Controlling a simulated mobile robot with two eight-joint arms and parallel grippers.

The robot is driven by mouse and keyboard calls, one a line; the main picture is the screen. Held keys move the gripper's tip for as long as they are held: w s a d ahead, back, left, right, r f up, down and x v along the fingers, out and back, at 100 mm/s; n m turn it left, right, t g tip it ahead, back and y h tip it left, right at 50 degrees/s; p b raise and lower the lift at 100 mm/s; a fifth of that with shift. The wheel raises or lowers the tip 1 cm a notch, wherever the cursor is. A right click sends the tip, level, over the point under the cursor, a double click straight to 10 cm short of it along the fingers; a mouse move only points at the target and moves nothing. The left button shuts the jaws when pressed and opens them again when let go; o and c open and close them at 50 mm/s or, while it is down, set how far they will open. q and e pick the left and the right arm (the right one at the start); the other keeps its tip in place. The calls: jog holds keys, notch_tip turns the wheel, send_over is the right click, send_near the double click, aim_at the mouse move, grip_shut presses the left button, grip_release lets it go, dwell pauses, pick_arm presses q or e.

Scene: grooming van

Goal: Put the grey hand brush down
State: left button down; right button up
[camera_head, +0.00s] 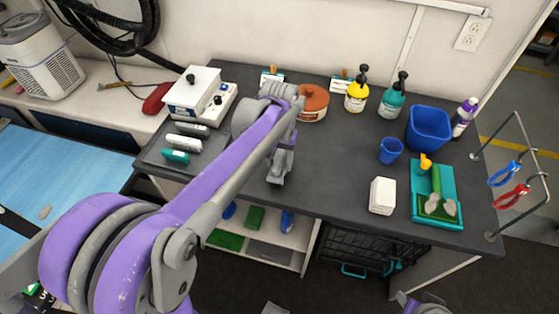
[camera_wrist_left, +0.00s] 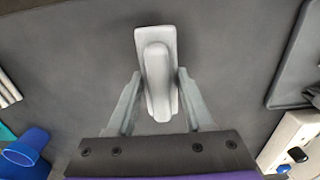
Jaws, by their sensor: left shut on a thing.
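The grey hand brush (camera_wrist_left: 157,75) sits between the fingers of my left gripper (camera_wrist_left: 157,90) in the wrist view, with its long body running away from the palm. The gripper is shut on it. In the head view my left gripper (camera_head: 280,165) is over the dark worktop (camera_head: 335,155), near its front edge and right of the tool tray. The brush is mostly hidden there by the gripper. I cannot tell whether the brush touches the worktop. Only a bit of my right arm shows at the bottom edge; its fingers are out of sight.
The dark tray (camera_head: 153,156) holds several clippers at left, by a white box (camera_head: 193,92). A brown round tub (camera_head: 313,103) stands behind the gripper. A white block (camera_head: 382,196), blue cup (camera_head: 390,150) and teal tray (camera_head: 449,173) stand right. Worktop between gripper and block is clear.

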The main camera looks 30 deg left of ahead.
aim_at(280, 158)
pick_arm(q)
jog(key=shift+f, duration=0.1)
jog(key=shift+f, duration=0.15)
jog(key=shift+c, duration=1.5)
grip_release()
jog(key=shift+r, duration=0.65)
notch_tip(280, 158, up, 11)
jog(key=shift+p, duration=0.55)
jog(key=s+d+f+m+t, duration=0.1)
jog(key=s+d+f+t, duration=0.1)
jog(key=s+f, duration=0.5)
jog(key=s+d+f+m+t, duration=0.1)
jog(key=s+d+f+t, duration=0.2)
jog(key=s+d+f, duration=0.2)
jog(key=s+f, duration=0.2)
jog(key=s, duration=0.2)
jog(key=shift+s+m, duration=0.3)
